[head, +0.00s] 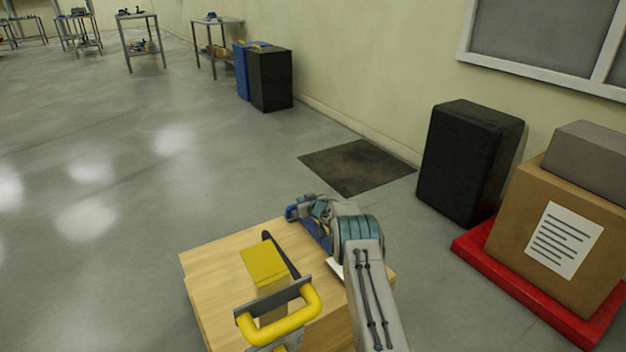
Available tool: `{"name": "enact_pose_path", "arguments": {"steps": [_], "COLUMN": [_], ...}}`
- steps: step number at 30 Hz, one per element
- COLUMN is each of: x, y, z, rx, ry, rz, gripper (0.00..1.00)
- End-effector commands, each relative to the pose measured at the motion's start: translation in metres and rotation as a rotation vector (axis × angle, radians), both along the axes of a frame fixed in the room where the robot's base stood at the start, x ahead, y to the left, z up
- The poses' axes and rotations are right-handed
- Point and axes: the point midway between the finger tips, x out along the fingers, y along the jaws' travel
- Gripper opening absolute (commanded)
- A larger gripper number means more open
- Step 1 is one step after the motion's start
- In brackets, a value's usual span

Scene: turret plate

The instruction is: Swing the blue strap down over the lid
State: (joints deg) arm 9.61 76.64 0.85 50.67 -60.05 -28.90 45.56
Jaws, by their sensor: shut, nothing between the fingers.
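A wooden-topped stand (212,265) is at the lower middle of the head view. On it sits a block with a yellow top (264,260), and a thin dark bar (283,256) slants along its right side. I cannot tell for sure which part is the lid. A blue piece (316,232) shows at the stand's far right, beside my wrist; I cannot tell whether it is the strap. My gripper (296,212) is at the far right corner of the stand, apart from the yellow-topped block. It is shut and empty; my arm hides part of this area.
A yellow handle (283,329) on a grey bracket rises at the stand's near side. At right are a black cabinet (466,165) and a carton (555,235) on a red pallet (520,290). A dark mat (357,166) lies on the floor. Floor to the left is clear.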

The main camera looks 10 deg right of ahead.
Motion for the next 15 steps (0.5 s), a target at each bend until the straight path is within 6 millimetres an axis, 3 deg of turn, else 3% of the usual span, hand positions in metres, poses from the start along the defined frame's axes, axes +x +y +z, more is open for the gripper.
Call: {"name": "enact_pose_path", "arguments": {"steps": [3,8,15], "x": [-0.002,-0.003,-0.006], "y": [-0.003,-0.003,0.003], "z": [-0.007,-0.002,0.039], "rx": [-0.003,-0.004,-0.002], "ry": [0.013,0.014,0.005], "rz": [-0.005,-0.005,0.004], "gripper": [0.0,0.0,0.0]}}
